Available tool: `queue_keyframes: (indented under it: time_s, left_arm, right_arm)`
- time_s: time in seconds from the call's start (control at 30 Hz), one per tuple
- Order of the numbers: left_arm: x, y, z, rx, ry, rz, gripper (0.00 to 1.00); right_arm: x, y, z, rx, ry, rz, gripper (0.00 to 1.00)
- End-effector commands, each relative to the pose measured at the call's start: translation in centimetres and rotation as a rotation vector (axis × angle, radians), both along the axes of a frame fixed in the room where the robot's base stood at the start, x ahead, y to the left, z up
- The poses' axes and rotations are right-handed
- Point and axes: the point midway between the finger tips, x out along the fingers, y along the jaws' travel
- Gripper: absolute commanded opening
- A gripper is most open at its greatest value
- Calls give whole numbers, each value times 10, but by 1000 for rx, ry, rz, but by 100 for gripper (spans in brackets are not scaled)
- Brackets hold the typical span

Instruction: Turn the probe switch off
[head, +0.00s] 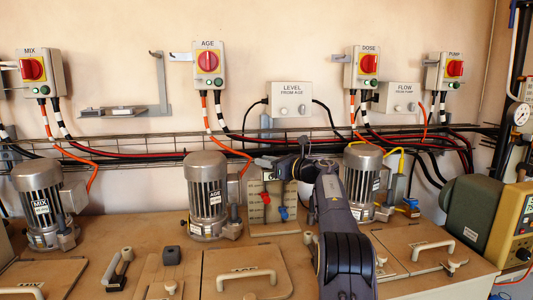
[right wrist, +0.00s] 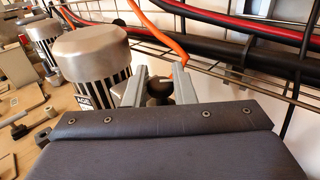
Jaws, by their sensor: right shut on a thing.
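No switch with a legible PROBE label shows. My right gripper (head: 264,161) reaches across the bench to the right of the AGE motor (head: 206,190), below the LEVEL FROM AGE box (head: 290,98). In the right wrist view its two grey fingers (right wrist: 159,80) stand on either side of a dark round knob-like thing (right wrist: 158,89), and they are shut on it. The wrist body hides its lower part, so I cannot tell its setting. My left gripper is not in view.
Red switches for MIX (head: 32,69), AGE (head: 208,62), DOSE (head: 368,64) and PUMP (head: 455,68) are on the wall. A wire cable tray (head: 130,142) runs behind my gripper. A panel with red and blue valve handles (head: 266,212) stands below it.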

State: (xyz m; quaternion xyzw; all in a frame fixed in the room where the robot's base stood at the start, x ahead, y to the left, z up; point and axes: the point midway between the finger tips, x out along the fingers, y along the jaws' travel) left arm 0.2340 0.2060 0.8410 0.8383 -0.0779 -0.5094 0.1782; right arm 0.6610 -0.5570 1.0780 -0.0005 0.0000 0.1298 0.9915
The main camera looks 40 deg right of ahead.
Motion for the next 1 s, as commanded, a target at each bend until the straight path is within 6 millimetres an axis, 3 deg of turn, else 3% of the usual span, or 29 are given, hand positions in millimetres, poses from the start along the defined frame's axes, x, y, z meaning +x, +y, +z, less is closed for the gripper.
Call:
queue_keyframes:
  time_s: [0.1,0.57,0.6,0.73,1.0]
  left_arm:
    - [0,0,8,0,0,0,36]
    - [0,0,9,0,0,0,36]
    - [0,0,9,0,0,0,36]
    - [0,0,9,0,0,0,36]
    - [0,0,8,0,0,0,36]
  right_arm:
    - [0,-1,3,1,-2,21,0]
    - [0,0,1,1,-2,36,0]
    - [0,0,0,1,-2,36,24]
    - [0,0,0,1,-2,36,42]
    - [0,0,0,1,-1,36,42]
